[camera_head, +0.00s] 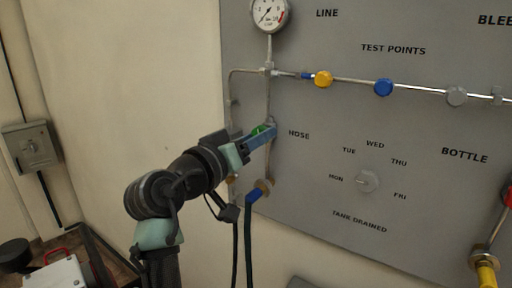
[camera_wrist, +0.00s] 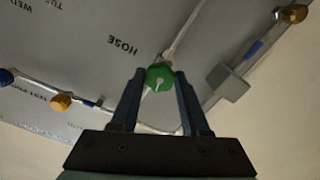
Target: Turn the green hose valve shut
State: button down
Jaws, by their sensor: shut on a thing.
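The green hose valve (camera_wrist: 160,78) is a round knob with a pale pointer mark, on a thin pipe beside the word HOSE. In the wrist view it sits between the tips of my two fingers. In the head view only a bit of the green knob (camera_head: 258,130) shows past my fingers, left of the HOSE label. My gripper (camera_head: 268,133) reaches the panel from the lower left and is shut on the knob. It also shows in the wrist view (camera_wrist: 162,88), with a finger on each side of the green knob.
The grey panel (camera_head: 330,60) carries a gauge (camera_head: 269,14), a yellow knob (camera_head: 323,79), a blue knob (camera_head: 383,88), a grey knob (camera_head: 457,96) and a day dial (camera_head: 367,181). A dark green hose (camera_head: 248,235) hangs below a blue-sleeved fitting (camera_head: 257,192). A wall box (camera_head: 33,147) is at left.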

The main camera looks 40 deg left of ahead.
jog(key=shift+f+m+b, duration=0.1)
jog(key=shift+m+b, duration=0.4)
jog(key=shift+m, duration=0.4)
jog(key=shift+c, duration=1.9)
grip_release()
jog(key=shift+s, duration=0.1)
jog(key=s+d+b, duration=0.1)
jog(key=s+d, duration=0.1)
jog(key=s, duration=1)
jog(key=shift+s, duration=0.35)
